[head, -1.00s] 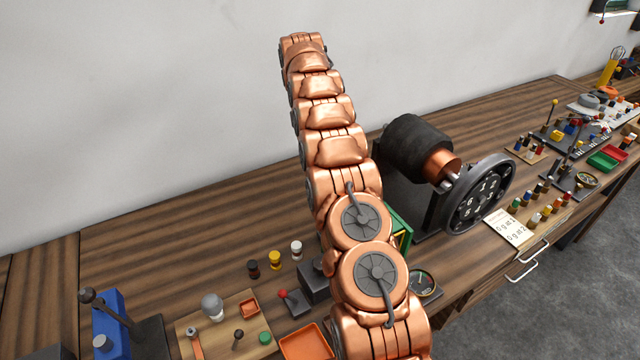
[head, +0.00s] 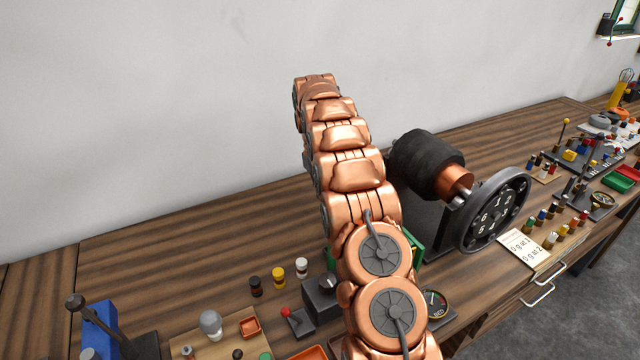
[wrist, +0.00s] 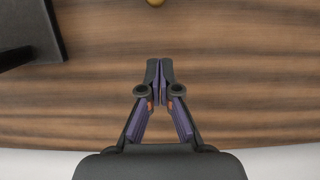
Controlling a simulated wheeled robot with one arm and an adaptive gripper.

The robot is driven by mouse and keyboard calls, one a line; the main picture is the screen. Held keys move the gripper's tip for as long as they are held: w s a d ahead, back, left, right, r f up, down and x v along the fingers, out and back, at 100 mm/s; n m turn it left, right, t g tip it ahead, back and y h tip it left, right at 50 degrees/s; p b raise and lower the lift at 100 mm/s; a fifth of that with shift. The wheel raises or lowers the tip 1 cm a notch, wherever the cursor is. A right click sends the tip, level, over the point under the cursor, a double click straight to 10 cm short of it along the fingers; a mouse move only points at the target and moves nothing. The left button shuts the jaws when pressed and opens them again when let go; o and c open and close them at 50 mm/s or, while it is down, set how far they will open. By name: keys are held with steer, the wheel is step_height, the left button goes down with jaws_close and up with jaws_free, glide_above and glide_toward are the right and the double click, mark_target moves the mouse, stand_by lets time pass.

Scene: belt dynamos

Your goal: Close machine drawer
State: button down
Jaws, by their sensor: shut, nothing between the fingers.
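The dynamo machine stands on the bench right of my arm in the head view, with a black drum (head: 425,163), a copper section and a dark numbered wheel (head: 497,210). Two metal drawer handles show on the bench front below the wheel, one nearer (head: 538,296) and one farther (head: 558,271). How far any drawer stands out cannot be told. A green part (head: 416,250) is mostly hidden behind my arm. My gripper (wrist: 160,64) is shut and empty above bare wood in the wrist view; the head view does not show its fingertips.
Small pots (head: 278,276), a black box (head: 321,297) and a gauge (head: 436,303) sit near my arm. A paper card (head: 524,248) lies by the wheel. In the wrist view, a dark plate (wrist: 30,35) is at upper left. Bare wood lies along the wall.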

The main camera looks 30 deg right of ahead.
steer(key=shift+p+x, duration=0.45)
steer(key=shift+x, duration=0.65)
steer(key=shift+s+a+r+p, duration=0.1)
steer(key=shift+s+p, duration=0.3)
steer(key=shift+s, duration=0.5)
steer(key=shift+s+a+p, duration=0.1)
steer(key=shift+s+p, duration=0.35)
steer(key=shift+s, duration=0.65)
steer(key=shift+s, duration=0.1)
steer(key=shift+s+a+f+b, duration=0.1)
steer(key=shift+s+f+b, duration=0.05)
steer(key=shift+s+b, duration=0.45)
steer(key=shift+s+f+b, duration=0.15)
steer(key=shift+s+b, duration=0.45)
steer(key=shift+s, duration=0.05)
steer(key=shift+s+a+r+b, duration=0.1)
steer(key=shift+s+a+b, duration=0.1)
steer(key=shift+s+b, duration=1.3)
steer(key=shift+s+p, duration=0.4)
steer(key=shift+s, duration=0.05)
